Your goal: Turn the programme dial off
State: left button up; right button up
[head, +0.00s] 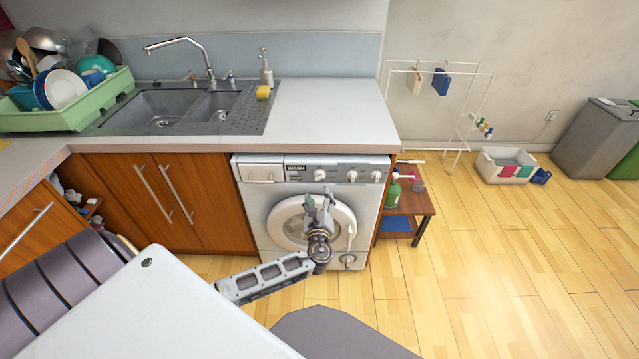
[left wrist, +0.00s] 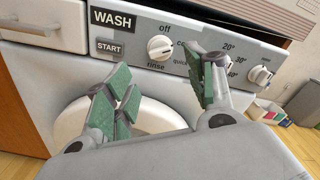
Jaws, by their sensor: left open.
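The washing machine (head: 262,205) stands under the worktop, with a row of white dials on its panel. The programme dial (head: 319,175) is the leftmost round one. In the left wrist view the programme dial (left wrist: 160,47) has "off" printed above it and "rinse" below it; which mark it points at I cannot tell. My left gripper (head: 319,196) is in front of the machine's door, below the dial. In the left wrist view its green-padded fingers (left wrist: 168,82) are spread and empty, apart from the dial. The right finger partly covers the dials further right. My right gripper is out of view.
A START button (left wrist: 110,48) is left of the dial. The round door (head: 285,222) is behind my gripper. The worktop edge (head: 320,150) overhangs the panel. A small wooden shelf (head: 410,205) with a green bottle stands right of the machine.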

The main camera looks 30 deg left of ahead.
aim_at(319, 180)
pick_arm(q)
jog(key=x, duration=0.6)
jog(key=shift+w+a, duration=0.15)
jog(key=shift+w, duration=0.1)
jog(key=shift+x, duration=0.85)
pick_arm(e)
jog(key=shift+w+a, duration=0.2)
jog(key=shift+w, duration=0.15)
pick_arm(q)
jog(key=c, duration=1)
jog(key=shift+f+b, duration=0.1)
jog(key=shift+b, duration=0.25)
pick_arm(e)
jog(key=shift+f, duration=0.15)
